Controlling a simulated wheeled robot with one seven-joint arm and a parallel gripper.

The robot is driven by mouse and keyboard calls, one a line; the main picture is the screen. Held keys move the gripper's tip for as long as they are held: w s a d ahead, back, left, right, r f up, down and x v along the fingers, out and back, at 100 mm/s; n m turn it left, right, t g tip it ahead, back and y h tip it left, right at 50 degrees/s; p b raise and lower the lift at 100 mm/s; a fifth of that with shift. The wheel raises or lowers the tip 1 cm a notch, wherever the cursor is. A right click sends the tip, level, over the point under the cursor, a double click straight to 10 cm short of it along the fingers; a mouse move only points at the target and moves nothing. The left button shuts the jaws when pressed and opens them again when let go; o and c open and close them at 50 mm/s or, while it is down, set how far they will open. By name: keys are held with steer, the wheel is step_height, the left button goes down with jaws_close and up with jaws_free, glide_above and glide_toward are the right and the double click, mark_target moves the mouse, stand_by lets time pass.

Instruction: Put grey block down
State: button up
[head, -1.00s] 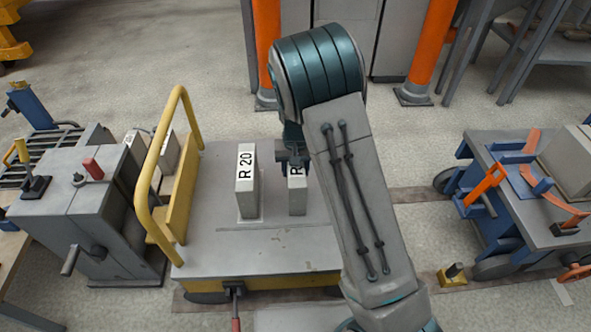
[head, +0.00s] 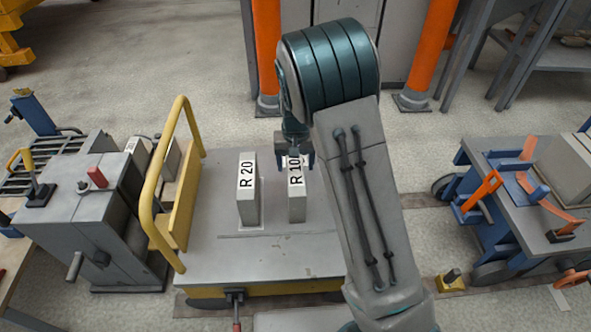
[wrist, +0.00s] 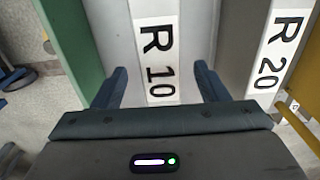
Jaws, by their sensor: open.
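Two grey blocks stand upright on the flat bed of a yellow-edged cart (head: 265,258). The block marked R 10 (head: 297,205) is the right one; the block marked R 20 (head: 248,200) stands to its left with a gap between them. My gripper (head: 296,160) is at the top of the R 10 block. In the wrist view the open fingers (wrist: 160,85) lie on either side of the R 10 block (wrist: 185,50), apart from its sides. The R 20 block also shows at the right of the wrist view (wrist: 240,50).
A yellow rail (head: 150,190) rises at the cart's left end. A grey machine with a red knob (head: 95,220) stands left of it. A blue-framed bench (head: 540,220) is at the right. The cart bed's front part is clear.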

step_height(320, 180, up, 6)
steer(key=shift+p, duration=0.7)
steer(key=s+d+r, duration=0.3)
steer(key=s, duration=0.5)
steer(key=s+d+r, duration=0.4)
steer(key=s, duration=0.5)
steer(key=s+d+r+t, duration=0.1)
steer(key=s+d+r, duration=0.2)
steer(key=s, duration=0.5)
steer(key=shift+s+d+r, duration=0.15)
steer(key=shift+s+d, duration=0.1)
steer(key=shift+d, duration=0.05)
